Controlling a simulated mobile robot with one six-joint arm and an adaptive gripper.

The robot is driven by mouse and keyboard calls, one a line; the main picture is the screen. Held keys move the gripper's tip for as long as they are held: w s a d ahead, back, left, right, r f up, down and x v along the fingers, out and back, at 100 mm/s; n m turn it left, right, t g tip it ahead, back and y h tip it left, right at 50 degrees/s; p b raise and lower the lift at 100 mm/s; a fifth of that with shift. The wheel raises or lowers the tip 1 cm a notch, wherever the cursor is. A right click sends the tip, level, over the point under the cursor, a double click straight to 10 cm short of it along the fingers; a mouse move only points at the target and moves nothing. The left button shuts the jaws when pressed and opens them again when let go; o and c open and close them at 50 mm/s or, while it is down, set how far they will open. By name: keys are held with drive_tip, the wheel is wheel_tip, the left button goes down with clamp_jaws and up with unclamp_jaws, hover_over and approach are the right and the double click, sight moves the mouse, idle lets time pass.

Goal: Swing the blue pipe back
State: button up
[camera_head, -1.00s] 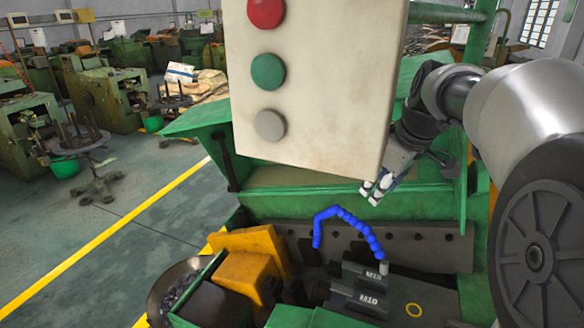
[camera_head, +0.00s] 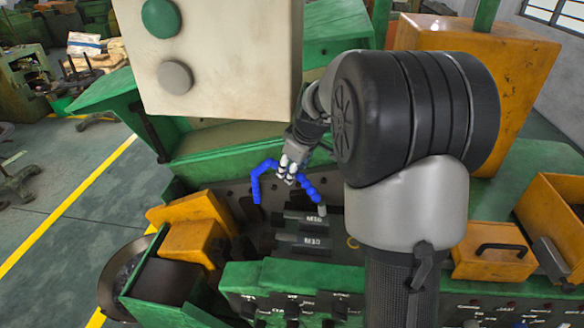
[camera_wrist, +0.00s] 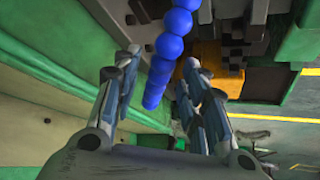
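The blue pipe (camera_head: 309,188) is a beaded, bent hose on the green machine. It rises from a light fitting (camera_head: 322,210) beside dark blocks, arches left and hangs down at its left end. My gripper (camera_head: 289,170) is at the arch and covers part of it. In the wrist view the blue pipe (camera_wrist: 168,50) runs between the spread fingers of my gripper (camera_wrist: 161,62), with gaps on both sides. I cannot tell whether any finger touches it. The gripper is open.
A pale button panel (camera_head: 222,65) hangs close by at the upper left. Yellow blocks (camera_head: 185,215) and a round pan (camera_head: 112,283) stand left of the pipe. An orange cabinet (camera_head: 520,55) and an orange box with a black handle (camera_head: 492,250) are at the right.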

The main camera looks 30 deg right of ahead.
drive_tip(key=shift+w+f, duration=0.1)
drive_tip(key=shift+f, duration=0.15)
drive_tip(key=shift+c, duration=0.4)
clamp_jaws()
